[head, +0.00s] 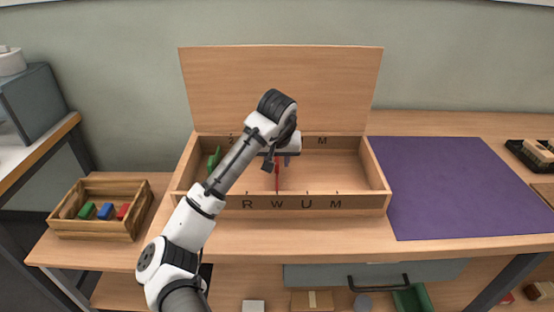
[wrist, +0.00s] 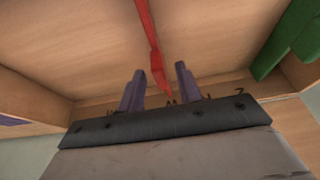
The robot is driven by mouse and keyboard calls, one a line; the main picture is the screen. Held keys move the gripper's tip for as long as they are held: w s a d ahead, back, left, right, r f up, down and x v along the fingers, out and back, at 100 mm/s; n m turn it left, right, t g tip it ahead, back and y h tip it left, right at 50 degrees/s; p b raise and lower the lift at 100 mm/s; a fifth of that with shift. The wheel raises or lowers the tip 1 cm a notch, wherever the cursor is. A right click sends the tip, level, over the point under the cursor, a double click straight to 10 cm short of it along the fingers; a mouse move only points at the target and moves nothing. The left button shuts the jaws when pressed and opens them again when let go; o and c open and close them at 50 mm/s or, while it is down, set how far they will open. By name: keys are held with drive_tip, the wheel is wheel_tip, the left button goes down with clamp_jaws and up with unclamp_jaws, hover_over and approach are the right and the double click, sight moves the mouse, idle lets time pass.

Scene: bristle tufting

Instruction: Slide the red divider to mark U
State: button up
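The red divider (head: 277,178) stands in the open wooden box (head: 290,202), with its front end near mark W (head: 277,204). Mark U (head: 306,204) is just to its right on the box front. My gripper (head: 287,158) is inside the box toward its back wall, at the divider. In the wrist view the two purple fingers (wrist: 160,87) are apart, one on each side of the red divider (wrist: 152,45), with gaps showing. The gripper is open. My wrist hides part of the back marks in the head view.
A green divider (head: 214,160) stands in the box's left part, also in the wrist view (wrist: 288,42). The raised lid (head: 290,85) is behind. The box's right part is empty. A purple mat (head: 445,185) lies right; a small crate (head: 95,228) with colored blocks stands left.

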drive_tip(key=shift+c, duration=0.2)
clamp_jaws()
